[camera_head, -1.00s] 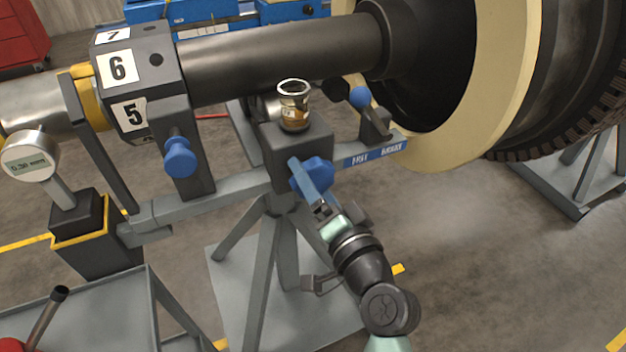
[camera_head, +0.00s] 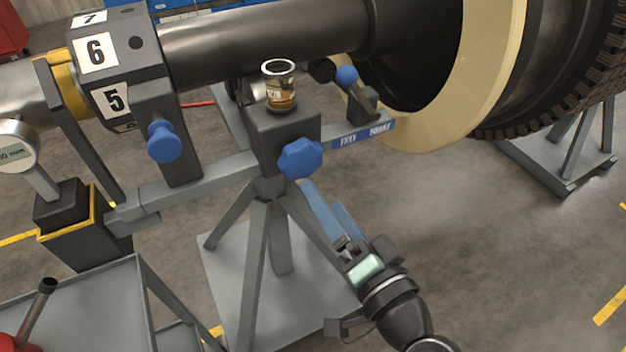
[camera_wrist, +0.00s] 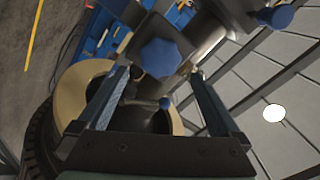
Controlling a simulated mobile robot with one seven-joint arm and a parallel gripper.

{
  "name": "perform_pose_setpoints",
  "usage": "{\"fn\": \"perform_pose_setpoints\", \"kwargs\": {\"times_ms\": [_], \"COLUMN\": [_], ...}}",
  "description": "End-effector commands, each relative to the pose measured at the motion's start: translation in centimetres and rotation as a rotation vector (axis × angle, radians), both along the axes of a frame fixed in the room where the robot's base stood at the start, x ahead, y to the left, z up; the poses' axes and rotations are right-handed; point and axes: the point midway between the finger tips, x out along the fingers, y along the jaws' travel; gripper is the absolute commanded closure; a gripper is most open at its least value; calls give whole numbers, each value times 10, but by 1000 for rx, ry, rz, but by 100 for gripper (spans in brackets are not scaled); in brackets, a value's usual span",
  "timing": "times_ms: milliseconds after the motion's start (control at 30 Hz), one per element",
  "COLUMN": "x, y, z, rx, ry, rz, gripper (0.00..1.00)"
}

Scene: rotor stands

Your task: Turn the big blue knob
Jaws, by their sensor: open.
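The big blue knob (camera_head: 301,158) is a lobed star shape on the front face of the dark block on the stand. In the wrist view the knob (camera_wrist: 160,58) is ahead of my gripper, above the gap between the fingertips. My gripper (camera_head: 325,205) is below and to the right of the knob in the head view, with its blue fingers pointing up at it. My gripper (camera_wrist: 160,75) is open and empty in the wrist view, its two fingers wide apart. No contact with the knob shows.
A glass oil cup (camera_head: 279,88) sits on top of the block. A smaller blue knob (camera_head: 164,142) is left on the bar, and a blue ball knob (camera_head: 346,75) is behind right. The shaft (camera_head: 260,40) runs above. A grey cart (camera_head: 90,305) stands lower left.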

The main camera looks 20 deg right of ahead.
Motion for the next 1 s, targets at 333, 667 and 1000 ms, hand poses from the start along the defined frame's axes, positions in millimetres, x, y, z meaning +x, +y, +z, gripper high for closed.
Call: {"fn": "perform_pose_setpoints", "kwargs": {"times_ms": [333,667,1000], "x": [-34,-34,-11], "y": [-1,-1,10], "z": [0,0,30], "rx": [0,0,-112], "ry": [1,0,-35], "rz": [1,1,15], "gripper": [0,0,0]}}
